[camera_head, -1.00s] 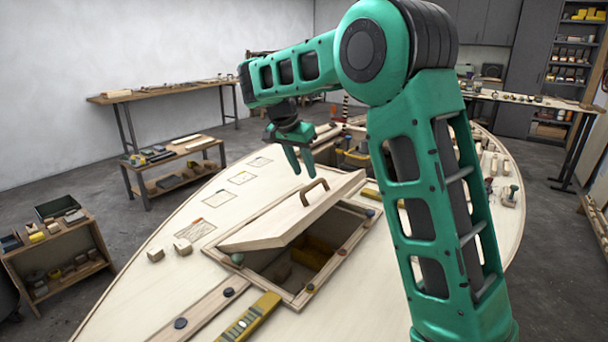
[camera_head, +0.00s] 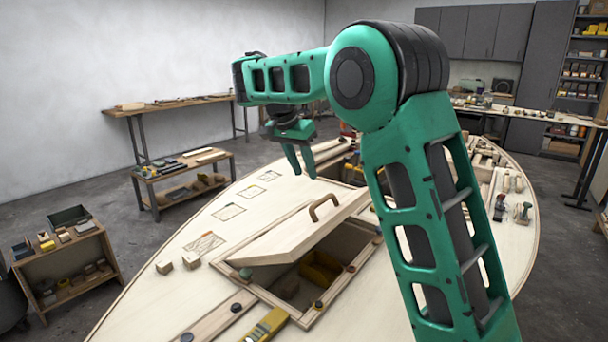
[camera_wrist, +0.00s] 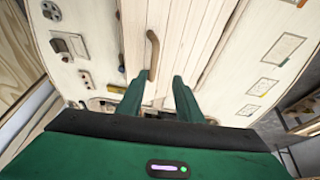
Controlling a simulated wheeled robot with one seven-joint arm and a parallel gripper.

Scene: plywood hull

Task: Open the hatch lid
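The hatch lid (camera_head: 290,243) is a pale plywood panel on the hull deck, tilted partly open over a framed opening (camera_head: 315,275). A brown bow handle (camera_head: 322,205) stands on its upper part. The lid (camera_wrist: 185,40) and its handle (camera_wrist: 152,50) also show in the wrist view. My gripper (camera_head: 302,173) is above the lid and apart from the handle, with its two green fingers pointing down. In the wrist view my gripper (camera_wrist: 160,92) has its fingers spread with nothing between them. The handle lies beyond the fingertips. Part of the opening is hidden under the lid.
Yellow items lie inside the opening. Two small wooden blocks (camera_head: 178,264) and a yellow level (camera_head: 267,326) lie on the deck. Shelves and a bench (camera_head: 180,105) stand at the left. The deck left of the hatch is mostly clear.

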